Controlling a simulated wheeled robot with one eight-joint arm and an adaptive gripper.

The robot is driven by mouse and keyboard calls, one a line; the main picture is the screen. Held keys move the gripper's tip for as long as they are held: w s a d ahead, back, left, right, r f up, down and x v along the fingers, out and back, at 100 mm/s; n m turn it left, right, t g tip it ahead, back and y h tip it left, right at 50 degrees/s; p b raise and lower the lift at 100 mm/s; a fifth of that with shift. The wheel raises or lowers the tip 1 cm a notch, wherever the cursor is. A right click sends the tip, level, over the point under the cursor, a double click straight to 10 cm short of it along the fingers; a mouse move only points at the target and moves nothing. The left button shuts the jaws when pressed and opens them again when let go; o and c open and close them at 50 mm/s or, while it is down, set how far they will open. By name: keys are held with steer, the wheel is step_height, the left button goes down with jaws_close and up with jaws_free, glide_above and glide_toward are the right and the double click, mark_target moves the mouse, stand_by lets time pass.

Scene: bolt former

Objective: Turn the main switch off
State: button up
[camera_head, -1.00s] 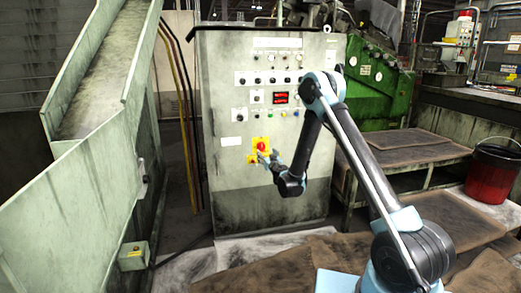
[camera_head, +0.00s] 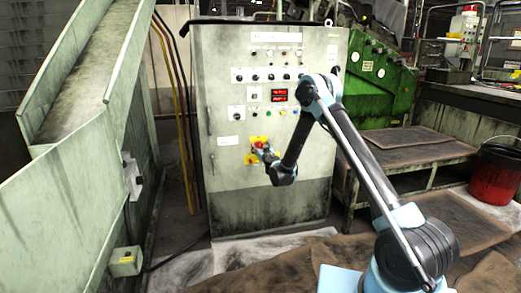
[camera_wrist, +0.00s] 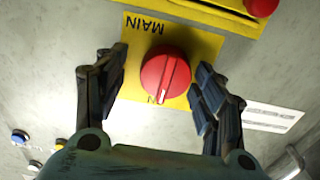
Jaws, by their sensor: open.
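The main switch (camera_wrist: 165,75) is a round red knob on a yellow plate (camera_wrist: 204,46) marked MAIN, upside down in the wrist view. A white line on the knob points to the bottom of that view, where part of the word ON shows. In the head view the switch (camera_head: 259,144) is on the front of the grey cabinet (camera_head: 225,184). My gripper (camera_wrist: 163,66) is open, with one finger on each side of the knob. A small gap shows at the left finger; I cannot tell whether the right finger touches. In the head view my gripper (camera_head: 265,152) partly covers the plate.
Another red button (camera_wrist: 262,6) on a yellow base is close to the switch, at the wrist view's top right. A blue button (camera_wrist: 19,137) is at lower left. A conveyor chute (camera_head: 75,90) stands left of the cabinet, a red bucket (camera_head: 493,175) far right.

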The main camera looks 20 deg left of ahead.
steer(key=shift+a, duration=0.1)
steer(key=shift+s, duration=0.1)
steer(key=c, duration=1)
steer(key=shift+c, duration=0.2)
steer(key=n, duration=0.4)
steer(key=shift+a+n, duration=0.15)
steer(key=shift+n, duration=0.15)
steer(key=n, duration=0.4)
steer(key=shift+s+a+n, duration=0.1)
steer(key=shift+n, duration=0.2)
steer(key=n, duration=0.4)
steer(key=shift+s+f, duration=0.1)
steer(key=shift+f, duration=0.05)
steer(key=shift+a+f+n, duration=0.1)
steer(key=shift+n, duration=2.3)
